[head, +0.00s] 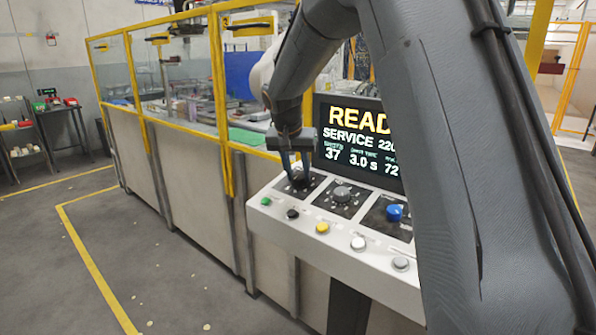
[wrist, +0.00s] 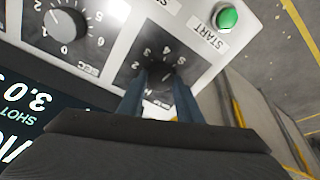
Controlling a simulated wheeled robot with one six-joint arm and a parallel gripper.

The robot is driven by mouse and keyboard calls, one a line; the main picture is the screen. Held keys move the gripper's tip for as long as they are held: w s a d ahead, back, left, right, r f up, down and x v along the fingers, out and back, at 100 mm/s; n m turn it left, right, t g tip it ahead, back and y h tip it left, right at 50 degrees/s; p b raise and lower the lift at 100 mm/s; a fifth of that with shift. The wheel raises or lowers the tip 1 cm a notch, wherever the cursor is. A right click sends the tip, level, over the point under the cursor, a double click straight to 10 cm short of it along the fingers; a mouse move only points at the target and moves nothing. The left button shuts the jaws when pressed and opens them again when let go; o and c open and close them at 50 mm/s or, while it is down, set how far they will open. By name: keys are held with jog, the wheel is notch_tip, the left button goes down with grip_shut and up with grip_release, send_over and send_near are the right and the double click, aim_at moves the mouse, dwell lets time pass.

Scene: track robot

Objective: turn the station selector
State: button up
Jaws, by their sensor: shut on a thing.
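The station selector is a dark knob (head: 299,181) on a black numbered plate at the left end of the slanted console panel. In the wrist view the knob (wrist: 158,74) shows between my fingertips, with numbers around it. My gripper (head: 297,172) points down over this knob and is shut on it. In the wrist view the two blue-grey fingers of my gripper (wrist: 160,88) sit on either side of the knob. The fingers hide part of the plate and the knob's pointer is not clear.
A grey knob (head: 342,193) and a blue knob (head: 394,212) sit to the right on the panel. A green button (head: 266,201), black button (head: 292,214), yellow button (head: 322,228) and white buttons line its front. A lit screen (head: 355,140) stands behind. Yellow-framed fencing (head: 222,110) is at left.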

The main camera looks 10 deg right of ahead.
jog(key=n+p, duration=0.2)
jog(key=n, duration=0.2)
jog(key=shift+r+n+y, duration=0.15)
jog(key=shift+n+y, duration=0.15)
jog(key=n+p, duration=0.2)
jog(key=n, duration=0.2)
jog(key=shift+d+n+y+p, duration=0.1)
jog(key=shift+n+y+p, duration=0.2)
jog(key=n+g+p, duration=0.1)
jog(key=n, duration=0.3)
jog(key=shift+w+n, duration=0.1)
jog(key=shift+n, duration=0.2)
jog(key=n+p, duration=0.1)
jog(key=n, duration=0.3)
jog(key=shift+w+g+y, duration=0.1)
jog(key=shift+g+y, duration=0.3)
jog(key=n, duration=0.5)
jog(key=shift+n+g, duration=0.3)
jog(key=shift+n, duration=0.1)
jog(key=n, duration=0.4)
jog(key=shift+g+h+p, duration=0.3)
jog(key=shift+p, duration=0.1)
jog(key=n, duration=0.4)
jog(key=shift+a+n+h, duration=0.2)
jog(key=shift+n+h, duration=0.1)
jog(key=shift+n, duration=0.1)
jog(key=shift+n+g+h+p, duration=0.3)
jog(key=shift+n+p, duration=0.15)
jog(key=shift+n, duration=1.85)
